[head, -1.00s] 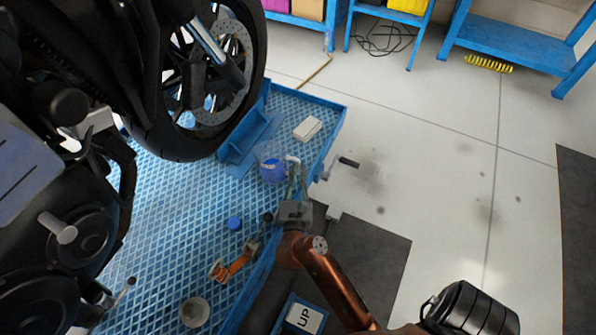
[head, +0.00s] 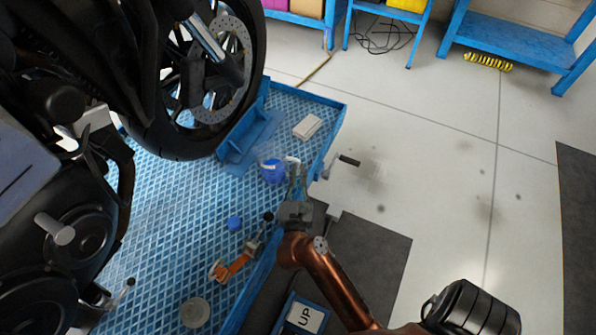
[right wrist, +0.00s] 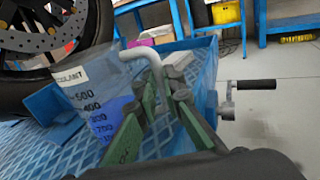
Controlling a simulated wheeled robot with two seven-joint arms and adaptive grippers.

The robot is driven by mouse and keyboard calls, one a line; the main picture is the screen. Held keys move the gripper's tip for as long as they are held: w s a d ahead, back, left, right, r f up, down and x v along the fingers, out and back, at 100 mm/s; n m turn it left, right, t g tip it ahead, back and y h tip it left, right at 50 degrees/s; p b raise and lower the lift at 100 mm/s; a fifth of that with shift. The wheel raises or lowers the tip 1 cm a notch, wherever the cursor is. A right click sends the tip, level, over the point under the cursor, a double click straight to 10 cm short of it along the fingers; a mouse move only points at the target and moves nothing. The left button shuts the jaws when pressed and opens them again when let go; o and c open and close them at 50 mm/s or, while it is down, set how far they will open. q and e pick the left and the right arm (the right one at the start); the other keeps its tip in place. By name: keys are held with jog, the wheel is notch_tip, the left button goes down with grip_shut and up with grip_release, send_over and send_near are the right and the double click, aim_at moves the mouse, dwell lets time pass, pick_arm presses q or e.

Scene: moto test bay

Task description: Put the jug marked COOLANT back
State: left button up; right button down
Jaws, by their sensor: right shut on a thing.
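The jug marked COOLANT (head: 270,172) is clear with blue liquid in it. It is on or just above the blue lift platform (head: 165,220), near its right edge and the front wheel; I cannot tell if its base touches. My right gripper (head: 297,175) is shut on the jug's pale handle (right wrist: 143,58), with green finger pads on both sides in the wrist view. The jug's base is partly hidden there. My left gripper is not in view.
The motorcycle's wheel (head: 205,80) stands close left of the jug. A pale block (head: 307,127), blue cap (head: 234,223), orange tool (head: 232,268) and round dish (head: 195,312) lie on the platform. A crank (head: 347,160) sticks out at its right edge.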

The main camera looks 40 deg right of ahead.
dwell(0.3)
jog(key=c, duration=2)
grip_release()
jog(key=shift+o, duration=0.2)
